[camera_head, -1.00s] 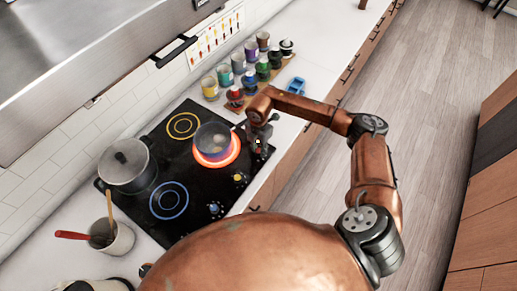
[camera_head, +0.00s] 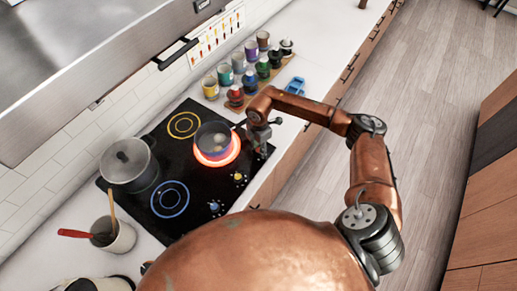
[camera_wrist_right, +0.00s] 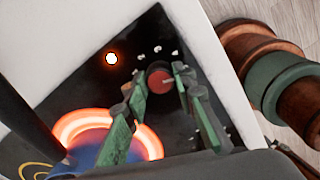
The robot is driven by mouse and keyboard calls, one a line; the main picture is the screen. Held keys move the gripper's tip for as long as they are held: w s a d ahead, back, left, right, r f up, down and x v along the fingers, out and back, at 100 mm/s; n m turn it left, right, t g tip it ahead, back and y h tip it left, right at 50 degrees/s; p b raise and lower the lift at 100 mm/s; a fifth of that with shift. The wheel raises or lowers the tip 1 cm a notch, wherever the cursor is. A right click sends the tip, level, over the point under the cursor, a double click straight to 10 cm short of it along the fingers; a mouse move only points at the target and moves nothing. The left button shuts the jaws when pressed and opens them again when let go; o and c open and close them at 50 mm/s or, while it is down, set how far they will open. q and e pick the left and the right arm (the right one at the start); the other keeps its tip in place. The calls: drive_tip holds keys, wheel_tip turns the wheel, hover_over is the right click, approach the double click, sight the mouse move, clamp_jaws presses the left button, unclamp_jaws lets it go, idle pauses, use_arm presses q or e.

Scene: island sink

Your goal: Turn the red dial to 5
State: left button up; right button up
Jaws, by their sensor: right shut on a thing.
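The red dial (camera_wrist_right: 159,82) sits on the black cooktop (camera_head: 150,196), with small white marks around it in the right wrist view. My right gripper (camera_wrist_right: 160,97) has its green-sided fingers on either side of the dial and is shut on it. A pale line on the dial points toward the right of that view; I cannot read any number. In the head view my right gripper (camera_head: 263,148) reaches down at the cooktop's right edge and hides the dial. My left gripper is not in view.
A pot (camera_head: 212,138) stands on a glowing red burner (camera_head: 219,165) beside the gripper. Yellow (camera_head: 239,177) and blue (camera_head: 214,206) dials sit nearer. A lidded pot (camera_head: 128,165) stands at left. Jars and bottles (camera_head: 236,97) line the counter behind.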

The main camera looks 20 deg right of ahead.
drive_tip(key=o, duration=0.8)
drive_tip(key=shift+s+f, duration=0.1)
drive_tip(key=shift+s, duration=0.1)
drive_tip(key=o, duration=0.3)
drive_tip(key=shift+o, duration=0.2)
drive_tip(key=shift+w, duration=0.1)
wheel_tip(320, 180, up, 12)
